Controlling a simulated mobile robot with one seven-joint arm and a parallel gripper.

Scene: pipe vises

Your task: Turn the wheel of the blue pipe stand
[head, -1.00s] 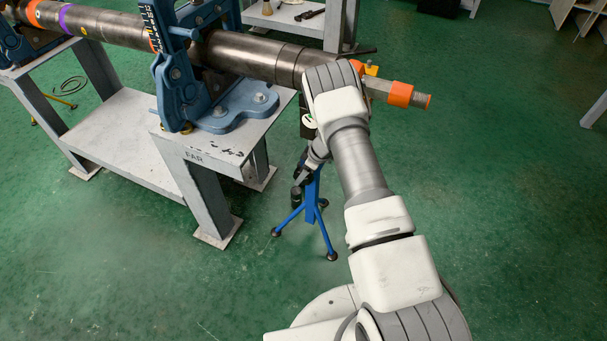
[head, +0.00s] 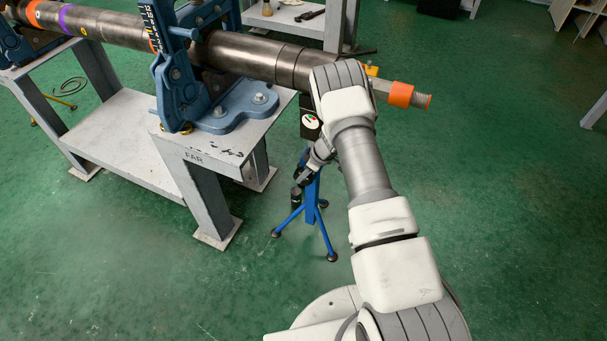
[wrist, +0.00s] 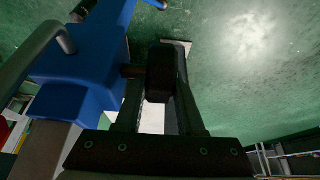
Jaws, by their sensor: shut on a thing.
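The blue pipe stand (head: 311,211) stands on its splayed legs on the green floor, right of the grey bench, partly hidden behind my arm. My gripper (head: 301,176) is at the stand's upper left side in the head view. In the wrist view, the stand's blue body (wrist: 80,75) fills the upper left. My gripper (wrist: 158,85) has its fingers on either side of a dark block (wrist: 160,78), which a short rod joins to the blue body. A curved grey bar (wrist: 32,48) shows at the left edge. I cannot make out the full wheel.
A long steel pipe (head: 250,55) runs above, clamped in a blue vise (head: 180,80) on the grey bench (head: 205,190). Its orange-banded end (head: 401,95) sticks out right of my arm. A dial (head: 310,121) hangs beside the arm.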

